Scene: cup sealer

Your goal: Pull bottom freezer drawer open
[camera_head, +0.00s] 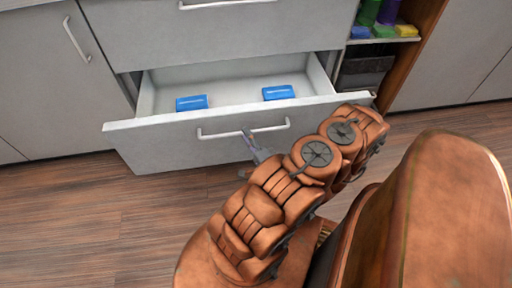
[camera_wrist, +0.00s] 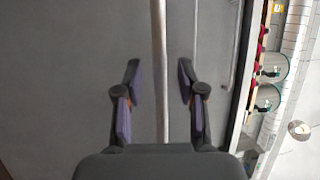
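The bottom drawer (camera_head: 150,137) stands pulled out from the cabinet in the head view, with its inside showing. Two blue packs lie in it, one at the left (camera_head: 191,103) and one at the right (camera_head: 278,92). Its white bar handle (camera_head: 222,134) runs across the front. My gripper (camera_head: 249,139) is at the middle of this handle. In the wrist view the handle (camera_wrist: 159,60) runs between the two spread fingers of my gripper (camera_wrist: 160,82), with a gap on both sides. The fingers are open and do not appear to touch the handle.
A closed drawer (camera_head: 220,30) with its own handle is above. A closed cabinet door (camera_head: 50,75) is at the left. An open shelf (camera_head: 385,40) with coloured items is at the right. Wooden floor (camera_head: 90,215) in front is clear at the left.

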